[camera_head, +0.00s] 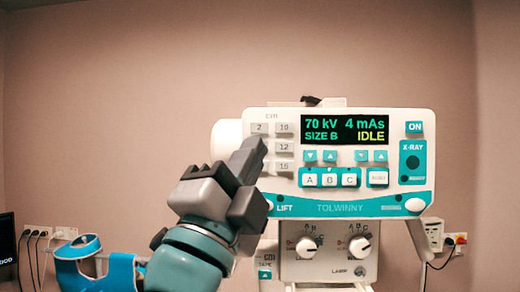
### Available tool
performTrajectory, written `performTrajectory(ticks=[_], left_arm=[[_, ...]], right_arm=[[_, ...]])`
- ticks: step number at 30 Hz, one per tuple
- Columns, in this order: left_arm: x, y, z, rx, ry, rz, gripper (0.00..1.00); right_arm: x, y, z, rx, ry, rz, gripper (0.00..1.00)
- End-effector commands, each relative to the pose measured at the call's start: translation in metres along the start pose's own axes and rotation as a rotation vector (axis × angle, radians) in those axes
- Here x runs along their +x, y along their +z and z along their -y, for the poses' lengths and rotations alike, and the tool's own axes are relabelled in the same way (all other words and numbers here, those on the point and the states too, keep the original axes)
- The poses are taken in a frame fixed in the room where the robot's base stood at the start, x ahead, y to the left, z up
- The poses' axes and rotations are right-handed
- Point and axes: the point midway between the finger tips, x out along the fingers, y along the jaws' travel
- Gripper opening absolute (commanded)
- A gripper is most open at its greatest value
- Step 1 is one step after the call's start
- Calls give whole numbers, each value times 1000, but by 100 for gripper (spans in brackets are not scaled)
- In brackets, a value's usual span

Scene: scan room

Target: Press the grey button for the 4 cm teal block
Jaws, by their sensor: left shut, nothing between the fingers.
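The white and teal control panel (290,206) faces me, with grey buttons under a "cm" label at its left. The button that seems to read 2 (260,128) is at top left. The 10 button (284,128), the 12 button (283,146) and the 15 button (284,167) form the right column. My left gripper (256,148) is shut and empty, its tips in front of the left column below the 2. It hides any lower buttons there; I cannot tell whether it touches the panel. No 4 cm teal block is in view. My right gripper is not in view.
The display (345,130) reads 70 kV, 4 mAs, SIZE B, IDLE. Knobs (306,247) sit below. A blue and white object (92,266) is at lower left.

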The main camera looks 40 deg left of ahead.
Motion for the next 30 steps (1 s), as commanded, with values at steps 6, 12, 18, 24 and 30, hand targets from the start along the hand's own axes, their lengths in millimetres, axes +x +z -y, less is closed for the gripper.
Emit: performTrajectory(ticks=[6, 12, 18, 24, 30], left_arm=[[14, 12, -16, 4, 0, 2, 0], [36, 27, -32, 4, 1, 1, 0], [55, 38, -42, 3, 1, 0, 0], [62, 44, -47, 2, 1, 1, 0], [63, 44, -47, 2, 1, 0, 0]], right_arm=[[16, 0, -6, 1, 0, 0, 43], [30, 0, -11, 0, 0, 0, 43], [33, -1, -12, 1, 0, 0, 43], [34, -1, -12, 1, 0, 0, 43], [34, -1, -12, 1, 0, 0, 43]])
